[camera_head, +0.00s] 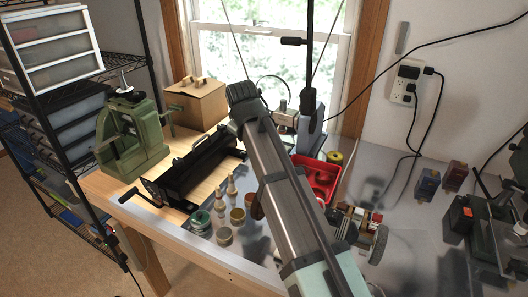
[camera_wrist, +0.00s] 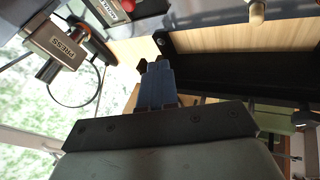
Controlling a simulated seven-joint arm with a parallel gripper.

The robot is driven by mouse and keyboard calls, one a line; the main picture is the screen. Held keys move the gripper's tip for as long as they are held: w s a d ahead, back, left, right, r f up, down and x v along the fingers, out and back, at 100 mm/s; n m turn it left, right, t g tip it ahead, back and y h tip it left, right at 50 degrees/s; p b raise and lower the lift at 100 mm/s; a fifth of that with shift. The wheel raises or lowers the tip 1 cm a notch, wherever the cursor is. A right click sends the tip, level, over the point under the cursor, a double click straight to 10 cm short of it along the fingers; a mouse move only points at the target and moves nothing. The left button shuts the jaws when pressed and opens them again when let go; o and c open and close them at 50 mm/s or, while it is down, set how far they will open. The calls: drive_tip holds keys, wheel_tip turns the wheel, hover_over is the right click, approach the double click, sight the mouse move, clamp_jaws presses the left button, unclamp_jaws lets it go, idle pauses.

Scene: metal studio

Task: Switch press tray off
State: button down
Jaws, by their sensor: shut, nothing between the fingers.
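In the wrist view a small grey-beige box marked "PRESS" (camera_wrist: 70,45) appears upside down at upper left, beside a looped black cable. It likely matches the small box near the window sill in the head view (camera_head: 283,114). Its switch state is too small to tell. A long black trough-like device (camera_head: 193,168) lies on the wooden bench; a dark body crosses the right of the wrist view (camera_wrist: 235,72). My gripper (camera_wrist: 158,66) is shut and empty, apart from the box. In the head view my arm hides its fingertips.
A red tray (camera_head: 318,180) stands on the grey bench right of my arm. Green and brown jars (camera_head: 201,221) and wooden pegs stand left of it. A green machine (camera_head: 130,140) and a wooden box (camera_head: 197,102) stand at the back left. Cables hang at the right wall.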

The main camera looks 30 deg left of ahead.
drive_tip(key=w+f+n+h, duration=0.1)
drive_tip(key=f+n, duration=0.2)
drive_tip(key=n, duration=0.3)
drive_tip(key=w+d+f+n+g+h, duration=0.1)
drive_tip(key=f+n, duration=0.2)
drive_tip(key=n, duration=0.3)
drive_tip(key=w+d+f+n+g+h, duration=0.1)
drive_tip(key=f+n, duration=0.1)
drive_tip(key=n, duration=0.4)
drive_tip(key=shift+f+h, duration=0.4)
drive_tip(key=w, duration=0.1)
drive_tip(key=w+f, duration=0.1)
drive_tip(key=w, duration=0.1)
drive_tip(key=shift+d, duration=0.1)
drive_tip(key=shift+w+d+f, duration=0.15)
drive_tip(key=shift+w, duration=0.45)
